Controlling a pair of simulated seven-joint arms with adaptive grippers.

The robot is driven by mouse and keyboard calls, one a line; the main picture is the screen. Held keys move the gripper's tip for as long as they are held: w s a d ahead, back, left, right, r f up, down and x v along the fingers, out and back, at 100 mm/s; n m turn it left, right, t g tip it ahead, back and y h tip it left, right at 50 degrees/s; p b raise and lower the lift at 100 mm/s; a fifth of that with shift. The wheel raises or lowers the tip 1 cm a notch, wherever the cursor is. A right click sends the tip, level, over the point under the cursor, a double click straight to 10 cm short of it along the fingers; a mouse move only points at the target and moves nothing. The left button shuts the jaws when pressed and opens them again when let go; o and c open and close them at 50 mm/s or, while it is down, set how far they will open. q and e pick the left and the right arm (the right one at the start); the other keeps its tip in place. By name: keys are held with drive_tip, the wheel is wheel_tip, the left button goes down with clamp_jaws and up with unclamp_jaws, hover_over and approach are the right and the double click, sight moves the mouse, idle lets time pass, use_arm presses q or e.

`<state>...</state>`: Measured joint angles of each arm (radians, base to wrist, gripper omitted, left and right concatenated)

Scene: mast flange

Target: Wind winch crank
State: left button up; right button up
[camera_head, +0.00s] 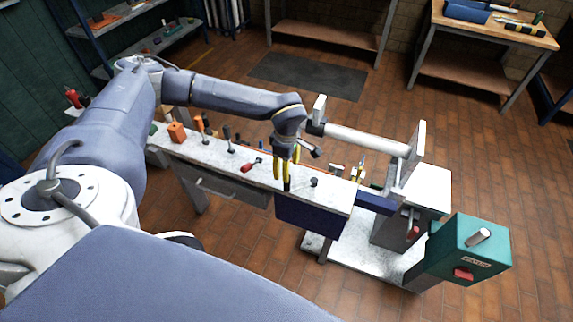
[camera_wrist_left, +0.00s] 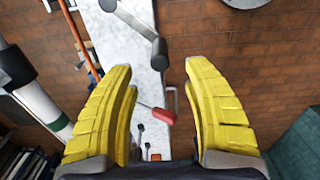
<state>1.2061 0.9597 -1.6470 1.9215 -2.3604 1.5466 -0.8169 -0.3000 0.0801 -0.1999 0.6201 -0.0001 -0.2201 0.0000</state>
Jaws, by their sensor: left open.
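The winch crank lies over the right end of the pale bench top. Its dark hub (camera_head: 313,182) shows in the head view. In the left wrist view its grey arm (camera_wrist_left: 132,22) runs down-right to a dark upright handle (camera_wrist_left: 158,55). The handle (camera_head: 287,185) also shows just under my gripper in the head view. My left gripper (camera_head: 286,175) points down with its yellow fingers apart. In the left wrist view the handle lies between and slightly beyond the fingertips (camera_wrist_left: 161,68), with a gap on each side. My right gripper is not in view.
A red-handled tool (camera_head: 250,164) and an orange block (camera_head: 177,132) lie on the bench, left of the gripper. A white roller (camera_head: 365,140) stands behind. A teal box (camera_head: 470,248) with a red button stands at right. Brick floor (camera_head: 510,180) is open around.

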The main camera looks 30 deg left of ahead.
use_arm(q)
drive_tip(key=shift+f, duration=3.55)
drive_tip(key=shift+r, duration=0.1)
clamp_jaws()
